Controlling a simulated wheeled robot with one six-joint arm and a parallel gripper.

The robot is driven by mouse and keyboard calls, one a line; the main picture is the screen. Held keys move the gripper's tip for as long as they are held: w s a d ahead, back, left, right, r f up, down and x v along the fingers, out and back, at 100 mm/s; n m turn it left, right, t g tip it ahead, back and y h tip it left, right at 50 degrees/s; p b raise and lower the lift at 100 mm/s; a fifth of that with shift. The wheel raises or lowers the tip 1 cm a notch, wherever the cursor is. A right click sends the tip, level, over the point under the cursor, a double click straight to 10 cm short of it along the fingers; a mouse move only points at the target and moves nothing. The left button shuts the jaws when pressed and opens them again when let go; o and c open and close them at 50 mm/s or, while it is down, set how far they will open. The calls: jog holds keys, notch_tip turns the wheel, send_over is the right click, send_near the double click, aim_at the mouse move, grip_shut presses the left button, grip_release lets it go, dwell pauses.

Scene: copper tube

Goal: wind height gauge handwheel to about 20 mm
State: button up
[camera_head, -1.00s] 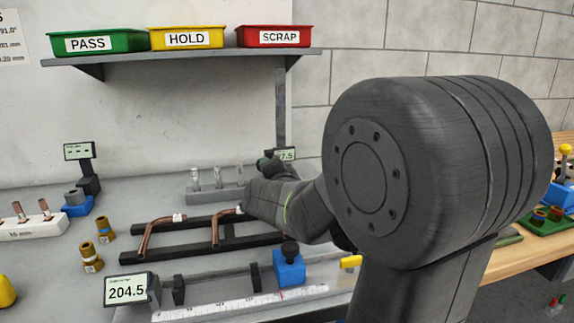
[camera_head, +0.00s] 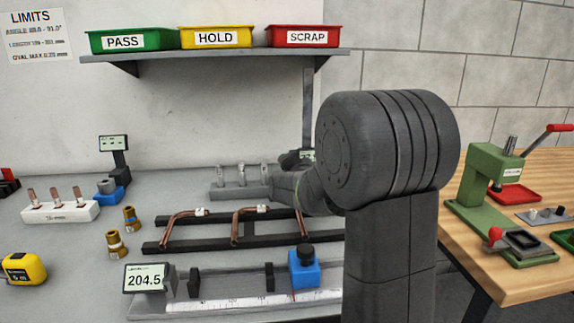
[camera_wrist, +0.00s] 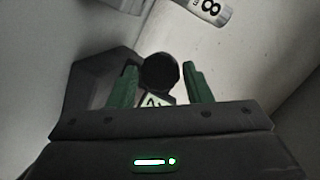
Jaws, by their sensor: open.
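The height gauge column (camera_head: 307,100) stands at the back of the bench, under the shelf. Its small display (camera_head: 308,154) is mostly hidden by my arm and cannot be read. In the wrist view, a dark round knob, apparently the handwheel (camera_wrist: 160,73), sits between the two green fingers of my gripper (camera_wrist: 161,68). The fingers are open, with visible gaps on both sides of the knob. Part of a pale display (camera_wrist: 154,101) shows below the knob, mostly covered. In the head view my arm reaches to the gauge and hides the fingertips.
A grey block with upright pins (camera_head: 240,188) stands just left of my arm. Black rails with bent copper tubes (camera_head: 183,226) lie in front. A length gauge reading 204.5 (camera_head: 146,279) is nearer. A green press (camera_head: 490,175) stands on the wooden table at right.

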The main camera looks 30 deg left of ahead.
jog(key=shift+x, duration=1.8)
jog(key=shift+c, duration=0.5)
jog(key=c, duration=0.6)
jog(key=shift+r+p, duration=0.1)
jog(key=shift+p, duration=0.55)
jog(key=shift+n+p, duration=0.4)
jog(key=shift+p, duration=0.05)
jog(key=n+h+p, duration=0.1)
jog(key=p, duration=0.4)
jog(key=shift+r+n+t, duration=0.15)
jog(key=shift+n+t, duration=0.15)
jog(key=shift+n, duration=0.1)
jog(key=n+p, duration=0.1)
jog(key=p, duration=0.1)
jog(key=n+p, duration=0.1)
jog(key=p, duration=0.1)
jog(key=shift+d+f+h, duration=0.1)
jog(key=shift+f+h, duration=0.2)
jog(key=shift+h, duration=0.1)
jog(key=shift+f+p, duration=0.1)
jog(key=shift+p, duration=0.2)
